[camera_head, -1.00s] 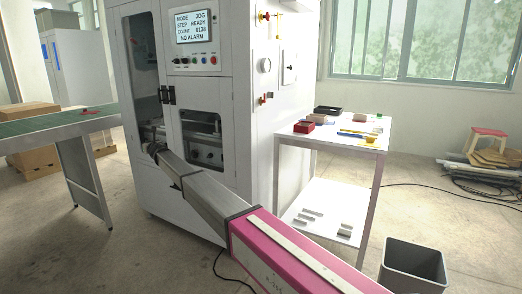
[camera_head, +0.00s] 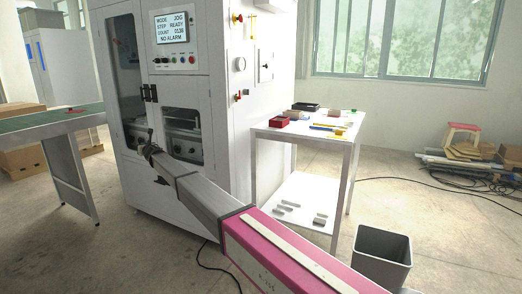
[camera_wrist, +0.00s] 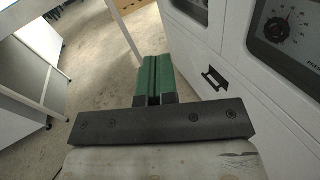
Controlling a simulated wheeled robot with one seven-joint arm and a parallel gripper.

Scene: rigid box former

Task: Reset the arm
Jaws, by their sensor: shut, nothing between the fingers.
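My arm reaches from the bottom right of the head view toward the front of the white machine, its pink link nearest. In the wrist view, the two green fingers of my gripper (camera_wrist: 153,72) lie together, shut and empty.
The white machine (camera_head: 215,110) has a screen (camera_head: 171,27) reading JOG, READY, NO ALARM. A white table (camera_head: 340,134) with small trays and tools stands right of it. A grey bin (camera_head: 379,258) is at lower right. A green-topped conveyor (camera_head: 50,121) is at left. Floor between is open.

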